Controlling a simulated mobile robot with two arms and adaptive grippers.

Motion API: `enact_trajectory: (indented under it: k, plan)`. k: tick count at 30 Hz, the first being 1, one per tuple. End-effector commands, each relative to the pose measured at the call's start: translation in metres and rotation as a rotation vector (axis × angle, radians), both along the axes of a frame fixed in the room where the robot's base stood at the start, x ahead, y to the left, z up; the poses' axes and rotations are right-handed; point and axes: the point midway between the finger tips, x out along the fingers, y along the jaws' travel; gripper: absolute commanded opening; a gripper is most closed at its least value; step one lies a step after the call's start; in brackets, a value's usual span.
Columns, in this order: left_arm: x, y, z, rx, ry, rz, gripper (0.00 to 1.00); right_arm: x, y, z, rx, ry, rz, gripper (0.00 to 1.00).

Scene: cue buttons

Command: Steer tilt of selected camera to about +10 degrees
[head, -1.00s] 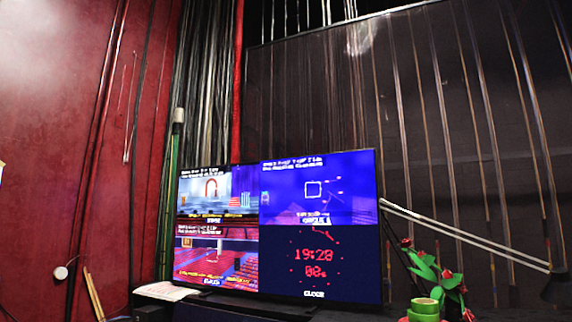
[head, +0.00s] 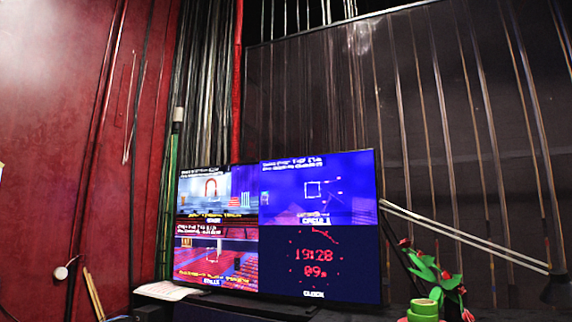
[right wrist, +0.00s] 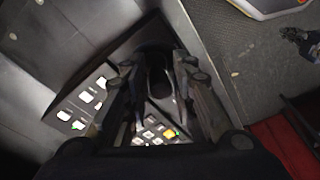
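The monitor (head: 381,262) in the head view is split into four panes. The upper left pane (head: 212,195) shows a red arch, the upper right pane (head: 345,205) a blue scene with a square marker, and the lower left pane (head: 240,272) red seating. Their overlay text is too small to read for tilt. In the right wrist view a dark stick or knob (right wrist: 159,80) stands on a control panel (right wrist: 122,62). My right gripper (right wrist: 155,68) has its fingers apart on either side of it; contact is unclear. My left gripper is not in view.
Lit buttons surround the stick: white ones (right wrist: 86,97) at left, more below, one yellow (right wrist: 172,129), with small green lights. In the head view a clock pane (head: 316,262), green tape rolls (head: 424,307), a red-flowered plant (head: 428,268) and a lamp arm (head: 470,238) are near the monitor.

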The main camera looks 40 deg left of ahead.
Motion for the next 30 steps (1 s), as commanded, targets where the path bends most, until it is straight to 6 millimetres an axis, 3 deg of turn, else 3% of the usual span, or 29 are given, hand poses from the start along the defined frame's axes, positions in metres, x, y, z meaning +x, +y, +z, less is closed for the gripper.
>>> enact_trajectory:
  k: [13,30]
  plan:
    - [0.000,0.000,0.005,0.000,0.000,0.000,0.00,0.002,0.000,0.006,0.000,-0.004,-0.001,0.35]
    - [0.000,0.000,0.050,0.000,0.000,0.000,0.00,0.001,0.000,0.052,0.001,-0.003,0.000,0.35]
